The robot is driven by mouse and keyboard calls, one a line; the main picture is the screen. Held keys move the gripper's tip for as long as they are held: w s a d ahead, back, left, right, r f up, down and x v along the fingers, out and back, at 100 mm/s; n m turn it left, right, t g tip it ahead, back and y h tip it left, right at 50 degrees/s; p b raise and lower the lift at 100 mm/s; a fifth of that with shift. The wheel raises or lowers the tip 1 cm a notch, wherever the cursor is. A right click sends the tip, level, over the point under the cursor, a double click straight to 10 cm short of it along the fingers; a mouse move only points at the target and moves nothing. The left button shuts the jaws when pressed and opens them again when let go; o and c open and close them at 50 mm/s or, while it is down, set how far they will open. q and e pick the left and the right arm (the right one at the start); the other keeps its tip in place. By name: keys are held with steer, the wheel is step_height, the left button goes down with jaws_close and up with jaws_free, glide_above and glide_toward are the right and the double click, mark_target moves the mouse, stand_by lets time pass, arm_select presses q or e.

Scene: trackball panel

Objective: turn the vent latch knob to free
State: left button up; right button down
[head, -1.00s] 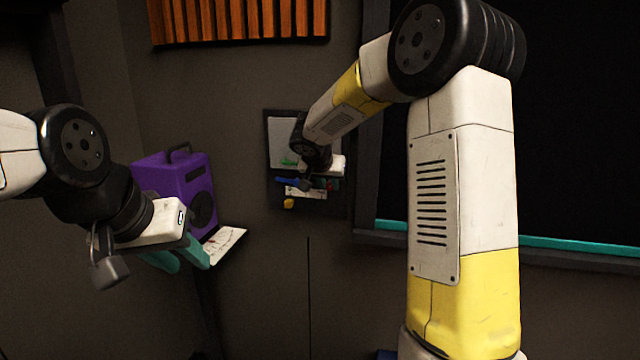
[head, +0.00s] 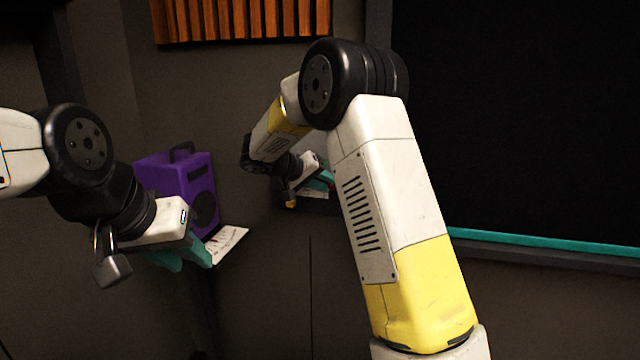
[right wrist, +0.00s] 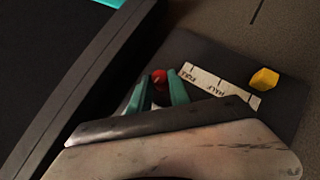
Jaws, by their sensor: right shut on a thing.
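My right gripper (right wrist: 159,88) is at the wall panel (right wrist: 286,103), its two teal fingers on either side of a small round red knob (right wrist: 159,77). It is shut on that knob. In the head view my right gripper (head: 325,178) is at the panel's right side, and my own arm hides much of the panel. A label strip (right wrist: 212,88) reading "HALF" and "FULL" lies beside the knob. A yellow knob (right wrist: 264,79) sits past the strip; it also shows in the head view (head: 291,203). My left gripper (head: 185,257) is open and empty, away from the panel.
A purple speaker-like box (head: 180,185) stands at the left, with a white marked sheet (head: 228,242) beside it. A dark screen with a teal lower edge (head: 540,243) is right of the panel. Orange slats (head: 240,20) hang above.

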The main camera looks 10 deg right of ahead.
steer(key=shift+w+a+f+n+h, duration=0.1)
steer(key=shift+f+n+h, duration=0.1)
steer(key=shift+n+h, duration=0.8)
steer(key=shift+a+f+n+h, duration=0.2)
steer(key=shift+n+h, duration=0.55)
steer(key=shift+h, duration=0.5)
steer(key=shift+w+a+f+n+h, duration=0.1)
steer(key=shift+f+n+h, duration=0.15)
steer(key=shift+n+h, duration=0.75)
steer(key=shift+d+h, duration=0.1)
steer(key=shift+h, duration=0.15)
steer(key=c, duration=1.2)
jaws_free()
